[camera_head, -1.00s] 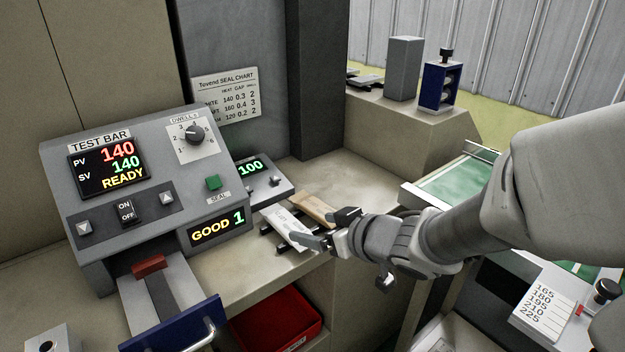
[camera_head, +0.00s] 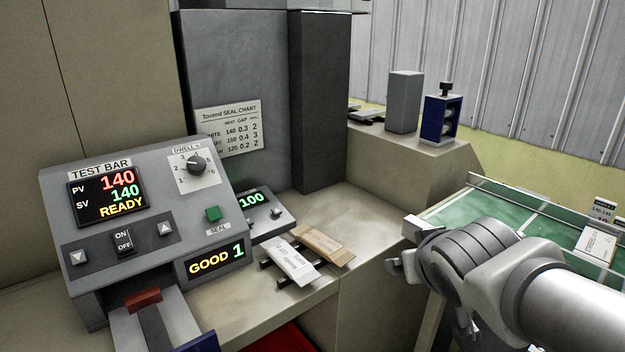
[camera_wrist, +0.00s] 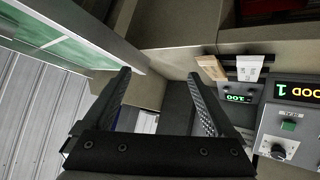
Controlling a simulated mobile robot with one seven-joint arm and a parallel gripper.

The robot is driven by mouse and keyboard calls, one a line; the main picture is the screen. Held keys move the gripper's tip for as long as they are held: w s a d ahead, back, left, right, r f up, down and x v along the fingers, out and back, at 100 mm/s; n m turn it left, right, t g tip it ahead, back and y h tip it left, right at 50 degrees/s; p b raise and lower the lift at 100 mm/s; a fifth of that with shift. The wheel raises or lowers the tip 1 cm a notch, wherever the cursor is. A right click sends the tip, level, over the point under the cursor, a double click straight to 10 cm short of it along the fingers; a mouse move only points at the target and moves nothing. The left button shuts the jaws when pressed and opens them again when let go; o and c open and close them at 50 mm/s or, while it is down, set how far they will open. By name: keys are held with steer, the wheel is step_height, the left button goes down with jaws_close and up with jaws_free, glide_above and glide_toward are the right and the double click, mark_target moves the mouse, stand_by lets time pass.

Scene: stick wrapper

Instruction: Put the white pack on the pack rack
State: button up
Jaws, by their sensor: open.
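The white pack (camera_head: 292,262) lies tilted across the dark bars of a small rack (camera_head: 267,264) on the bench. A brown pack (camera_head: 322,243) lies beside it on the same rack. In the wrist view the white pack (camera_wrist: 249,68) and brown pack (camera_wrist: 211,67) show at the upper right, outside the jaws. My gripper (camera_wrist: 160,75) is open with nothing between its fingers. In the head view it is to the right of the rack, apart from both packs, and its fingers are partly hidden by my wrist.
The test bar machine (camera_head: 150,215) stands left of the rack, with a small display unit (camera_head: 262,212) behind the packs. A grey block (camera_head: 404,102) and a blue device (camera_head: 440,117) stand on the back ledge.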

steer(key=s+a+f+g+y, duration=0.1)
steer(key=s+a+g, duration=0.3)
steer(key=s, duration=0.7)
steer(key=shift+a+f+y, duration=0.35)
steer(key=shift+a+y, duration=0.05)
steer(key=shift+y, duration=0.1)
step_height(320, 180, up, 18)
steer(key=p, duration=1.8)
